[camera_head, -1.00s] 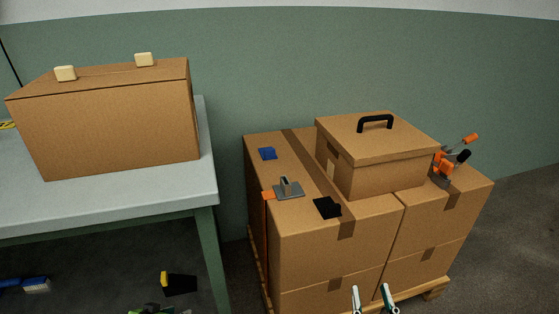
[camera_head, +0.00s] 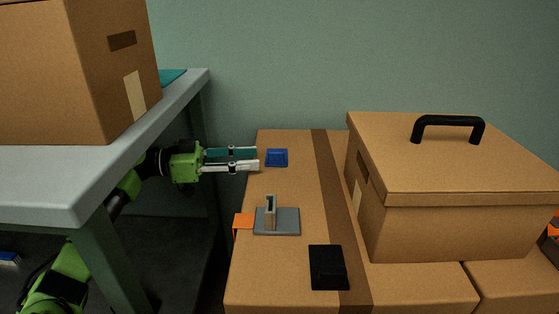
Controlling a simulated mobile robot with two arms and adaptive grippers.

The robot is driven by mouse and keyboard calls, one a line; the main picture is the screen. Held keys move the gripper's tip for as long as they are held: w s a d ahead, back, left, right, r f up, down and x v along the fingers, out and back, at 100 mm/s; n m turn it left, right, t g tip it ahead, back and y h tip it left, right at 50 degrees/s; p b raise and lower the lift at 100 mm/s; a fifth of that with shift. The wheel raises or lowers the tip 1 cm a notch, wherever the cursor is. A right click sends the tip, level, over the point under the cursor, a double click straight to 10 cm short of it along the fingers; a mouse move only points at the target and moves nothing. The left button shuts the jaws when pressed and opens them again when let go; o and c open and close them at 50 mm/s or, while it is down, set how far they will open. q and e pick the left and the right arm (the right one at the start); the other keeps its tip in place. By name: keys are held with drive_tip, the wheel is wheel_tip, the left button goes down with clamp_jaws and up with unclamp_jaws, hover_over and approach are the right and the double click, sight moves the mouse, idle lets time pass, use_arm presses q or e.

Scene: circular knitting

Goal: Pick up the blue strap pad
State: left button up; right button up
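The blue strap pad (camera_head: 276,158) lies flat near the far left edge of the cardboard carton top (camera_head: 292,190). My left gripper (camera_head: 259,159) reaches in from the left, level with the pad. Its two fingers are apart, one beyond the other, with their tips just left of the pad. It is open and seems to hold nothing. Whether the tips touch the carton cannot be told. My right gripper is not in view.
A grey metal buckle plate (camera_head: 285,222) with an orange strap (camera_head: 243,221) and a black pad (camera_head: 328,267) lie nearer on the carton. A lidded box with black handle (camera_head: 448,121) stands right. A grey table (camera_head: 60,185) with a box (camera_head: 50,70) stands left.

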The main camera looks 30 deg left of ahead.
sight(279, 151)
use_arm(q)
drive_tip(key=x, duration=0.3)
drive_tip(key=shift+r+b+x, duration=0.15)
drive_tip(key=shift+b+x, duration=0.3)
drive_tip(key=shift+x, duration=0.85)
drive_tip(key=shift+r+b+x, duration=0.1)
drive_tip(key=shift+b+x, duration=0.35)
drive_tip(key=shift+x, duration=0.85)
clamp_jaws()
